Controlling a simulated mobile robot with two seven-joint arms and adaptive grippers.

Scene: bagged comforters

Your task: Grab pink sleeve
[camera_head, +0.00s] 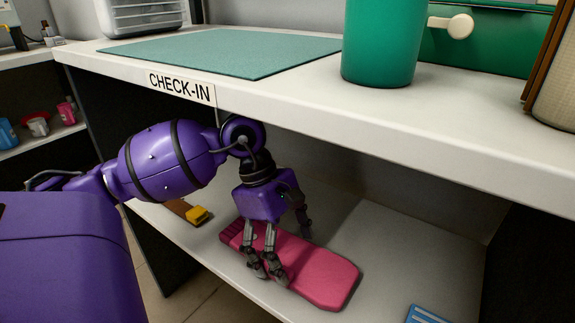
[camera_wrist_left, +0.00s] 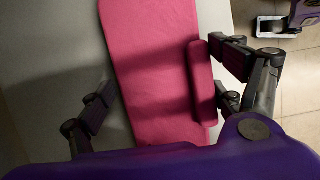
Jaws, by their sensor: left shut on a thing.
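The pink sleeve (camera_head: 325,277) lies flat on the lower shelf (camera_head: 400,250) under the counter. It is long, with rounded corners at the near right end and a ribbed far left end. My left gripper (camera_head: 285,252) reaches down over it and is shut on it across its width, with fingers on both long sides. In the left wrist view the pink sleeve (camera_wrist_left: 150,60) runs between the fingers of my left gripper (camera_wrist_left: 165,92), and a raised strip shows along its right side. My purple wrist hides its lower part there.
The white counter (camera_head: 440,125) with the CHECK-IN label overhangs the shelf and my left arm. On it are a green mat (camera_head: 225,52) and a green container (camera_head: 382,40). A yellow-ended brown item (camera_head: 196,214) and a blue item (camera_head: 425,315) lie on the shelf either side.

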